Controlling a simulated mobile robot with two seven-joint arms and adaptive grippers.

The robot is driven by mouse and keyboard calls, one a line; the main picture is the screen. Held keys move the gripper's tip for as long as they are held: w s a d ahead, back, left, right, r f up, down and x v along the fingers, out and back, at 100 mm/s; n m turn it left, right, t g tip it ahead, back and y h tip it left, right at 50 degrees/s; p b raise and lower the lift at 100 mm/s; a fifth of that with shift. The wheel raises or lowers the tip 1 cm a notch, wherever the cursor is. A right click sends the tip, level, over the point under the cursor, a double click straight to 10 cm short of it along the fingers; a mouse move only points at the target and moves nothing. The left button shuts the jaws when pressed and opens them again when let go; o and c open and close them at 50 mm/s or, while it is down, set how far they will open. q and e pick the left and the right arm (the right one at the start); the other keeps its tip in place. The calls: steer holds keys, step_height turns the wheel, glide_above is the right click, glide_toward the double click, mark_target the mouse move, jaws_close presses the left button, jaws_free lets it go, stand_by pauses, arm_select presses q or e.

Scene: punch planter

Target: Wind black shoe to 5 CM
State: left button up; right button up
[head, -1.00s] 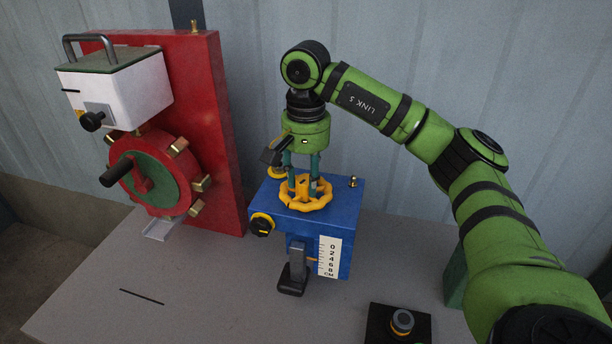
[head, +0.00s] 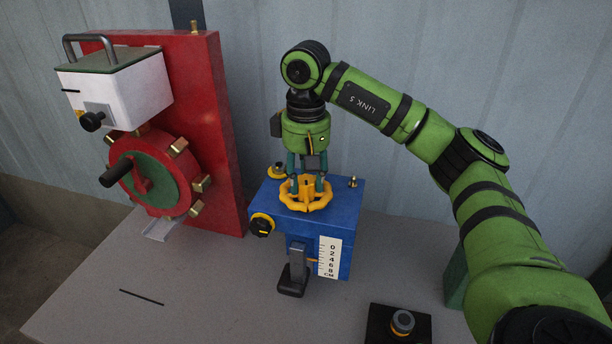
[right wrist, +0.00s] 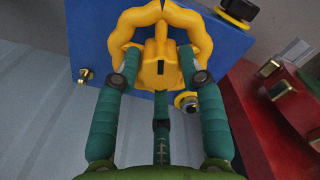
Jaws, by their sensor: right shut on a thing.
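My right gripper (head: 307,185) comes down from above onto the yellow handwheel (head: 305,207) on top of the blue box (head: 345,205). It is shut on the wheel; in the right wrist view, the fingers (right wrist: 158,62) lie around the wheel's hub (right wrist: 160,72). The black shoe (head: 292,284) hangs on a grey stem at the front of the box, low over the table. A white scale (head: 330,256) marked 0 to 8 CM is beside it. A small orange pointer (head: 312,260) sits near the 4; its exact reading is too small to tell. My left gripper is out of view.
A yellow-and-black knob (head: 262,225) is on the box's left side. A red panel (head: 205,130) with a crank wheel (head: 155,180) and a white box (head: 125,90) stands left. A black base with a round knob (head: 402,321) is front right. The front-left table (head: 190,270) is mostly clear.

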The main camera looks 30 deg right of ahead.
mark_target(306, 180)
stand_by(0.3)
steer(key=o, duration=1.1)
steer(key=shift+o, duration=0.2)
step_height(306, 180, up, 12)
stand_by(0.5)
